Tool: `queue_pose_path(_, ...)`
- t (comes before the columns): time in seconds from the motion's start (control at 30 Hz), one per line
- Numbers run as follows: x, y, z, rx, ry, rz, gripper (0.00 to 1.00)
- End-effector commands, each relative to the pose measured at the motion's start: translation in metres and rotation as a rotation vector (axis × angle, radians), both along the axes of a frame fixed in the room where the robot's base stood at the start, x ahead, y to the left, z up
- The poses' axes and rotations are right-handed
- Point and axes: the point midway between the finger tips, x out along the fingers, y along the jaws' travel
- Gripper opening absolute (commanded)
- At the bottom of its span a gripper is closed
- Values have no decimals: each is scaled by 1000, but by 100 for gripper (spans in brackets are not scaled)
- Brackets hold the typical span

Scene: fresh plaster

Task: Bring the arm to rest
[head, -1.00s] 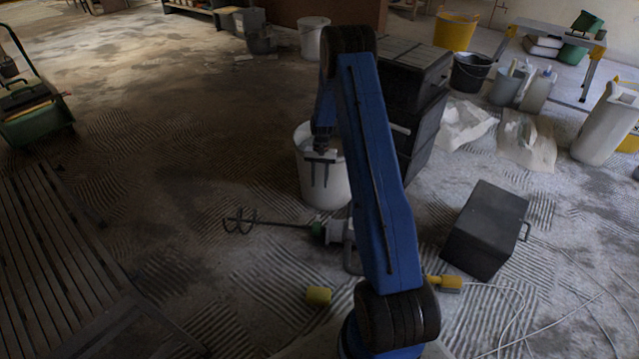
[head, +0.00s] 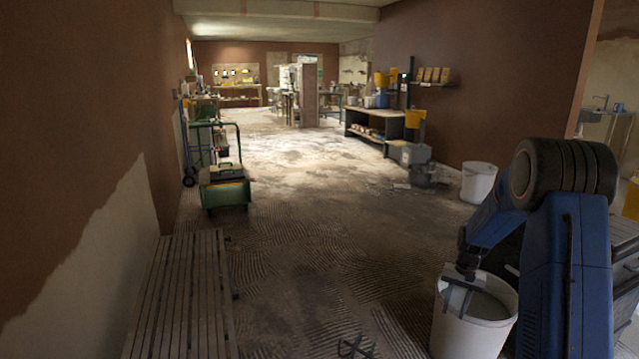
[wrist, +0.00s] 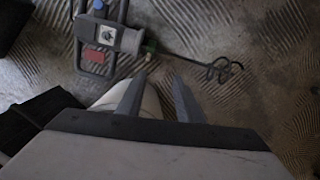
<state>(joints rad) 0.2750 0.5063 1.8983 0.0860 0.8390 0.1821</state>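My gripper (head: 459,297) hangs at the end of my bent blue arm, at the lower right of the head view. Its two fingers point down and stand apart, with nothing between them. In that view it overlaps a white bucket (head: 478,333); I cannot tell the gap between them. In the wrist view my gripper (wrist: 157,98) also shows its fingers spread, with a pale rounded surface partly hidden behind them.
A mixer (wrist: 112,38) with a whisk lies on the combed floor. A slatted bench (head: 180,295) stands at the lower left, a green cart (head: 224,187) beyond it. Another white bucket (head: 479,183) stands behind my arm. The middle floor is open.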

Motion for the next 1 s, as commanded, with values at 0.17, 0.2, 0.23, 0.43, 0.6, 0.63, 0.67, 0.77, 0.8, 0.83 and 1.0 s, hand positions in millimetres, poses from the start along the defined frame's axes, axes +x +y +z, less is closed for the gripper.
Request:
queue_pose_path(0.17, -23, 22, 56, -16, -48, 47, 33)
queue_pose_path(0.2, -29, 27, 67, -19, -57, 58, 33)
queue_pose_path(0.23, -34, 30, 75, -23, -65, 65, 33)
queue_pose_path(0.43, -67, 53, 126, -40, -115, 119, 33)
queue_pose_path(0.6, -99, 71, 163, -55, -157, 161, 33)
queue_pose_path(0.63, -105, 74, 169, -57, -164, 169, 33)
queue_pose_path(0.67, -111, 78, 175, -59, -172, 177, 33)
queue_pose_path(0.77, -132, 88, 193, -68, -196, 202, 33)
queue_pose_path(0.8, -140, 92, 200, -71, -205, 212, 33)
queue_pose_path(0.83, -147, 95, 205, -74, -213, 219, 33)
queue_pose_path(1.0, -185, 110, 229, -89, -256, 262, 33)
